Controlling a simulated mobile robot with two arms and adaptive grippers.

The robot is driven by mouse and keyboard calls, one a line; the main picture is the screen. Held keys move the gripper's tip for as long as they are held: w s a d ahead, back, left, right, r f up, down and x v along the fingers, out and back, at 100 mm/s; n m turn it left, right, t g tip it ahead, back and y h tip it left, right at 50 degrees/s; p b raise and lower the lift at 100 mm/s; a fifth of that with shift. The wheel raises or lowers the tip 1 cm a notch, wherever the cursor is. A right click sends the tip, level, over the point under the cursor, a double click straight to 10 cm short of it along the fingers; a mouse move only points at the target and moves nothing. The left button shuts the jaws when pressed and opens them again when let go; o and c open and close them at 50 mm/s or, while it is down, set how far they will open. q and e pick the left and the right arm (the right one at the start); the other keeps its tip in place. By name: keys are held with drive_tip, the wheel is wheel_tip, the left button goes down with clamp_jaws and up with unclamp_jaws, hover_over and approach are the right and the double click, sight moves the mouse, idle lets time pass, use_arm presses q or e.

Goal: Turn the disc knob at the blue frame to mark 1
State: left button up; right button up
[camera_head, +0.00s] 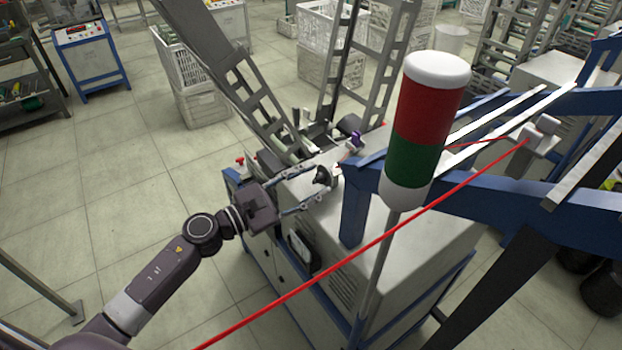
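The blue frame (354,212) stands on a grey-white machine cabinet in the middle right. A small black disc-shaped knob (322,175) sits at the cabinet's top, just left of the frame's post. My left gripper (324,183) reaches in from the lower left. Its two fingers are spread apart, with the black knob near their tips and between them in this view. I cannot tell whether the fingers touch it. The knob's marks are too small to read. My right gripper is not in view.
A red, green and white signal lamp (425,108) on a pole stands in front of the frame. A taut red line (370,247) crosses the view diagonally. A purple-topped piece (355,138) lies behind the knob. Open tiled floor (90,190) is at left; white crates (185,70) stand behind.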

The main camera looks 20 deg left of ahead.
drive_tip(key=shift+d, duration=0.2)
use_arm(q)
drive_tip(key=shift+c, duration=1.1)
clamp_jaws()
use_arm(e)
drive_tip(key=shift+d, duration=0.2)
